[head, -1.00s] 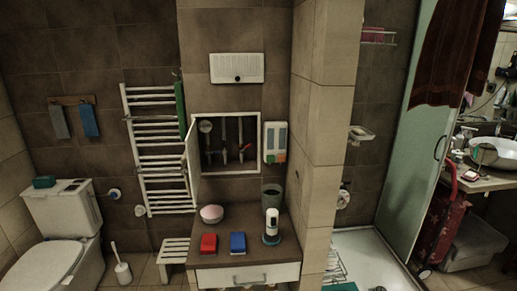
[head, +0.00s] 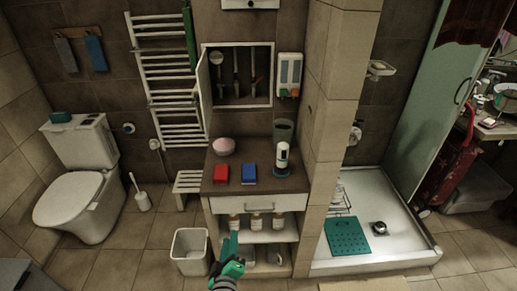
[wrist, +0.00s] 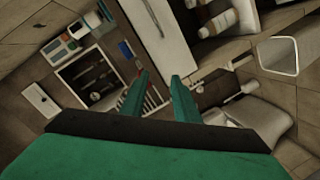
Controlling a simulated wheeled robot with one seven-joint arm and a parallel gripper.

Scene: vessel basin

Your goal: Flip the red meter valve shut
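The recessed wall cabinet (head: 203,95) stands open in the head view, its white door swung out to the left. Inside are dark vertical pipes with a round gauge; small reddish marks show low among them, but I cannot make out the red meter valve or which way its handle points. The cabinet also shows, tilted, in the wrist view (wrist: 62,76). My gripper (head: 230,238) is green, low in front of the counter unit, well below and apart from the cabinet. In the wrist view my gripper's fingers (wrist: 160,74) are apart with nothing between them.
Below the cabinet, a counter (head: 230,189) holds a pink bowl (head: 223,146), a red box (head: 221,174), a blue box (head: 250,174) and a dispenser. A white bin (head: 190,250) stands left of my gripper. A tiled wall (head: 322,130) stands on the right.

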